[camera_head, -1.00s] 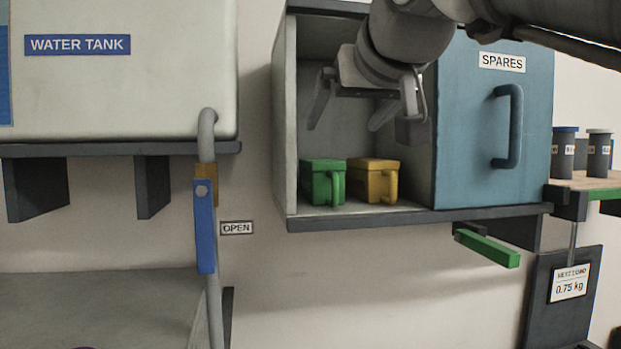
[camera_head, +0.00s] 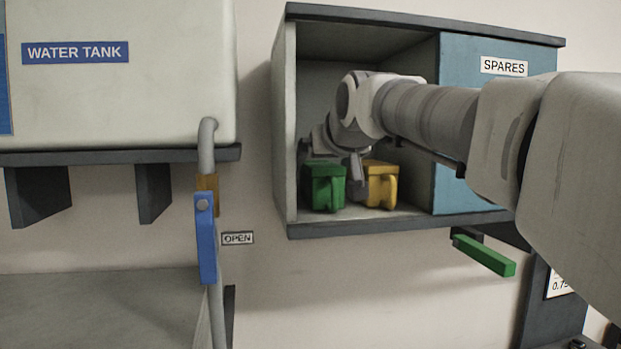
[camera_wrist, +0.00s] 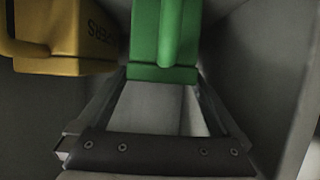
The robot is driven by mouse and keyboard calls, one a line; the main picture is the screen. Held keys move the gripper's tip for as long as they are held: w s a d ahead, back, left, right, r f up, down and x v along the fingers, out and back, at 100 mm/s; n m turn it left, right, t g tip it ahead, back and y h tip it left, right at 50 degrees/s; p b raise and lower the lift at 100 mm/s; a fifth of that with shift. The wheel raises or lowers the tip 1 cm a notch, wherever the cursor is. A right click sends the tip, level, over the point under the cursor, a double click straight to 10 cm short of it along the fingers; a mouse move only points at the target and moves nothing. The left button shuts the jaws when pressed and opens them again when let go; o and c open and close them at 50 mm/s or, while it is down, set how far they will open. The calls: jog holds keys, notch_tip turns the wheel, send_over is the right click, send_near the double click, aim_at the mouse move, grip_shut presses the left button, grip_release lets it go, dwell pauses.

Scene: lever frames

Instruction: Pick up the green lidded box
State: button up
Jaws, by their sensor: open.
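The green lidded box (camera_head: 323,188) stands at the left on the floor of the open cabinet, its handle toward the front. In the wrist view the green box (camera_wrist: 148,40) is at the top centre, with its handle running down its face. My gripper (camera_wrist: 165,82) is open, its two fingers reaching toward the green box, one on each side of its near end. Contact cannot be told. In the head view my gripper (camera_head: 331,163) is at the top of the green box, partly hidden by my wrist.
A yellow lidded box (camera_head: 380,187) stands close to the right of the green one; it also shows in the wrist view (camera_wrist: 66,35). The cabinet's left wall (camera_head: 284,130) is close on the other side. A blue SPARES door (camera_head: 480,130) covers the right half. A green lever (camera_head: 485,256) sticks out below.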

jog(key=shift+x, duration=1.2)
jog(key=c, duration=1.4)
jog(key=shift+r, duration=0.1)
jog(key=shift+c, duration=0.8)
jog(key=shift+r, duration=0.1)
